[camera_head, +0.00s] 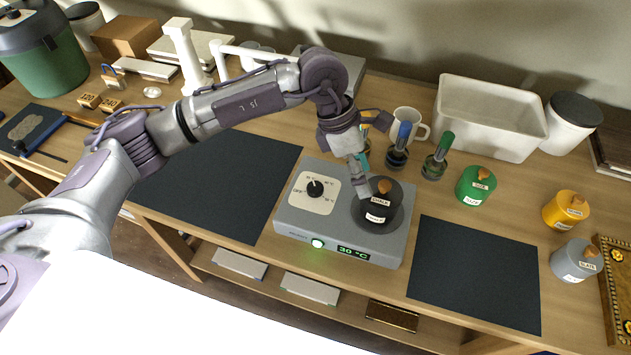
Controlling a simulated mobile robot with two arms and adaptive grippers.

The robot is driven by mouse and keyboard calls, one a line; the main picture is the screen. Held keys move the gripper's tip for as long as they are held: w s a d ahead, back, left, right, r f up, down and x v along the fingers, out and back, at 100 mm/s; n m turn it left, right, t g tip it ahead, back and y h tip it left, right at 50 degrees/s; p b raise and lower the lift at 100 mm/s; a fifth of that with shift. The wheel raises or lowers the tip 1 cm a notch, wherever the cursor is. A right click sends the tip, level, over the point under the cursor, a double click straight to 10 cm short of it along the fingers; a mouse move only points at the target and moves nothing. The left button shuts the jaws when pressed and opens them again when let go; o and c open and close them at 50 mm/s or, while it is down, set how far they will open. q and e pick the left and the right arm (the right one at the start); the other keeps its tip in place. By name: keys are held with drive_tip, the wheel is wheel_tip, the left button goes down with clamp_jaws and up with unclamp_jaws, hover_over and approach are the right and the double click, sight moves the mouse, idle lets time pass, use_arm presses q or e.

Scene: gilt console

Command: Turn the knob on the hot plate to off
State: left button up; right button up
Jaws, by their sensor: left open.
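The grey hot plate (297,223) stands on the wooden table, its display reading 30 °C beside a lit green light. Its black knob (315,189) sits on a white dial plate at the left of its top, with marks around it; I cannot tell clearly which mark it points to. A black labelled weight-like canister (378,212) with a wooden knob stands on the round plate at the right. My left gripper (367,162) is open, to the right of the knob, just above and behind the canister; contact with it is unclear. My right gripper is out of view.
Dark mats (474,272) lie on both sides of the hot plate. Behind it stand a white mug (412,122) and brushes or stamps with coloured handles (437,156). Green (474,186), yellow (562,210) and grey (576,261) canisters stand at the right, below a white bin (490,115).

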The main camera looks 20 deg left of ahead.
sight(315, 186)
use_arm(q)
drive_tip(key=w+a+r+t+y, duration=0.1)
drive_tip(key=w+a+y, duration=0.35)
drive_tip(key=a, duration=0.55)
drive_tip(key=shift+y, duration=0.25)
drive_tip(key=f+p, duration=0.1)
drive_tip(key=f, duration=0.3)
drive_tip(key=f+p, duration=0.1)
drive_tip(key=f, duration=0.3)
drive_tip(key=f+p, duration=0.2)
drive_tip(key=f, duration=0.2)
drive_tip(key=shift+s+a, duration=0.15)
drive_tip(key=shift+s, duration=0.2)
drive_tip(key=shift+f, duration=0.7)
drive_tip(key=c, duration=1.1)
drive_tip(key=shift+n, duration=0.3)
drive_tip(key=shift+c, duration=0.2)
